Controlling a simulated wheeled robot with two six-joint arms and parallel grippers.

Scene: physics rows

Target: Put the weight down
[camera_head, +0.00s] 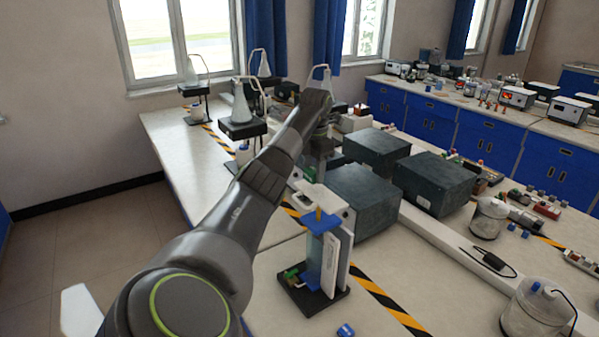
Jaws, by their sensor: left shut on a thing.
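My left arm reaches from the bottom left up over the bench. My left gripper (318,152) points down from its far end, beside the dark boxes, and is shut on the weight. The weight itself is too small and too hidden behind the gripper and arm to make out its shape. A stand with a blue and white frame and a black base (318,298) stands upright on the bench, nearer than the gripper. My right gripper is not in view.
Several dark grey boxes (438,182) stand right of the gripper. A pale bench (270,270) with yellow-black tape carries black stands with conical flasks (240,106) at the back left. Glass jars (535,312) and a black cable lie at right.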

